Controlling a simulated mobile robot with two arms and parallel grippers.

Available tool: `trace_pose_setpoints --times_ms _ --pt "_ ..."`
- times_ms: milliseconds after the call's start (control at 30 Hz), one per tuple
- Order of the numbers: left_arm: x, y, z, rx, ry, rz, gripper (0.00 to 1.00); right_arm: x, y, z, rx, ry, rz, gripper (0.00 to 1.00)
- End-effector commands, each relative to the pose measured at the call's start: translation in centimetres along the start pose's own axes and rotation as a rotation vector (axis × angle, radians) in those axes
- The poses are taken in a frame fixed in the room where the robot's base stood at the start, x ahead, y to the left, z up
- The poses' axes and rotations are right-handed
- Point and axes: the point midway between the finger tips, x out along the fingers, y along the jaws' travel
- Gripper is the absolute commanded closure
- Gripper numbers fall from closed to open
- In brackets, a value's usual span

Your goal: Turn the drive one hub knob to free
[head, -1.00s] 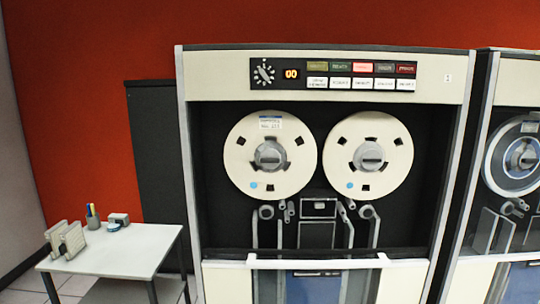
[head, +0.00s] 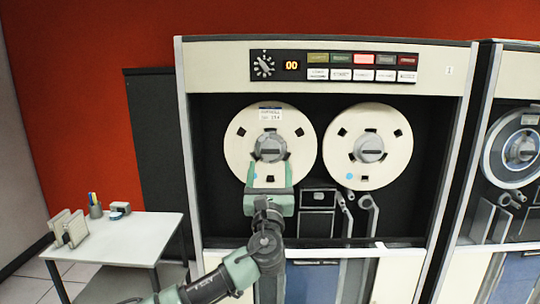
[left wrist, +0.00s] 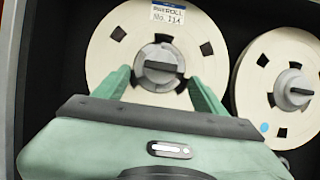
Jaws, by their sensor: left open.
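The tape drive marked 1 (head: 325,47) has two cream reels. The left reel (head: 240,135) carries a paper label that reads "Payroll" in the left wrist view. Its grey hub knob (head: 270,148) has a dark bar lying about level; it also shows in the left wrist view (left wrist: 160,68). The right reel (head: 340,130) has a similar hub knob (head: 368,148). My left gripper (head: 269,172) is open in front of the left reel's lower half. In the left wrist view its green fingers (left wrist: 158,84) stand either side of the left hub knob, apart from it. My right gripper is out of view.
A control panel (head: 335,66) with a dial, lit display and buttons runs above the reels. A small white table (head: 120,240) with desk items stands at the left. Another drive (head: 505,75) stands close at the right. The space before the right reel is clear.

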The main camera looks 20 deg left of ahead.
Motion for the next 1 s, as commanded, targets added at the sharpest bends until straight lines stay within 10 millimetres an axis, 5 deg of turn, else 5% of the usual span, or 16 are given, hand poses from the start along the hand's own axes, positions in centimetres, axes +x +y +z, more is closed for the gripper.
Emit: trace_pose_setpoints --times_ms 233,633,667,867,1000 --pt "3.8 0.0 0.3 -0.001 0.001 0.002 0.29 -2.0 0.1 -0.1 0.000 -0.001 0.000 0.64" --pt "4.7 -0.1 -0.1 -0.005 0.003 0.000 0.29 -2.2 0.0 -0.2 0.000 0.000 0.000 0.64" --pt "4.7 0.0 -0.1 -0.005 0.003 0.000 0.32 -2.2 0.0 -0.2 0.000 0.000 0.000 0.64" --pt "4.7 0.0 -0.1 -0.005 0.003 0.000 0.88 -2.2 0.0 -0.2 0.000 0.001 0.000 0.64" --pt "4.7 0.0 0.0 -0.006 0.002 0.001 0.91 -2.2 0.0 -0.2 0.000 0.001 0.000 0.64"
